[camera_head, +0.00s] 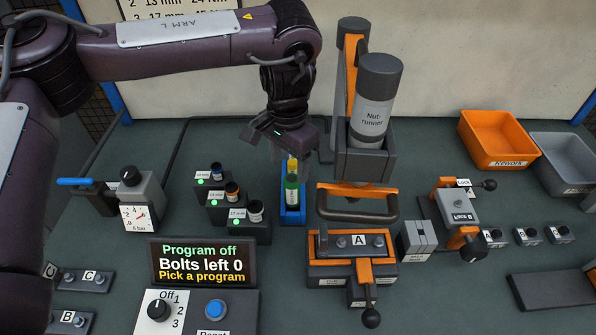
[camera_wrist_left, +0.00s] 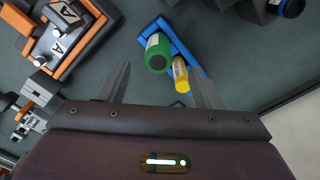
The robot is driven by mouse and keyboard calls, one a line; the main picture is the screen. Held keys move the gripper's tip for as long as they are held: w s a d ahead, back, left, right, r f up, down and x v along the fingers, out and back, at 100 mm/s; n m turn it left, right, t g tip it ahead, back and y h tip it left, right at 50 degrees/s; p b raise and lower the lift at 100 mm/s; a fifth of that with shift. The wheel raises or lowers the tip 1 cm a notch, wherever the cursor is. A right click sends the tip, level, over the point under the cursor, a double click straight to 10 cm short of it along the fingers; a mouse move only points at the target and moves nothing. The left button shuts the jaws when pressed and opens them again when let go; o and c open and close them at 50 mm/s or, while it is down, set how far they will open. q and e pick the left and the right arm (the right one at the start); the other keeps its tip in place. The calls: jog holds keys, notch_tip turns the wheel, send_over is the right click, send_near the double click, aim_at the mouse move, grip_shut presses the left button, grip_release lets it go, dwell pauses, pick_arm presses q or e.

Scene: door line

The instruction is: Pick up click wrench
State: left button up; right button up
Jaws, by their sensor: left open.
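My left gripper (camera_head: 290,158) is just above the wrench, pointing down. Its two fingers are apart in the left wrist view (camera_wrist_left: 160,78), with the green and yellow parts seen between them; nothing is held. My right gripper is not in view.
The tall nut-runner (camera_head: 374,110) stands close on the right, above the clamp fixture A (camera_head: 358,242). Several small black socket holders (camera_head: 249,226) stand just left of the wrench. A display (camera_head: 203,263) is in front. An orange bin (camera_head: 497,140) is at the back right.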

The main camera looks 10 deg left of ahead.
aim_at(291, 178)
pick_arm(q)
jog(key=shift+w+f, duration=0.1)
jog(key=shift+w, duration=0.15)
jog(key=shift+s+f, duration=0.2)
jog(key=shift+f, duration=0.35)
jog(key=shift+s+f, duration=0.15)
jog(key=shift+f, duration=0.4)
jog(key=f+p, duration=0.1)
jog(key=f, duration=0.3)
jog(key=shift+w+d+f+p, duration=0.2)
jog(key=shift+f+p, duration=0.05)
jog(key=shift+p, duration=0.1)
jog(key=shift+f, duration=0.3)
jog(key=c, duration=1.1)
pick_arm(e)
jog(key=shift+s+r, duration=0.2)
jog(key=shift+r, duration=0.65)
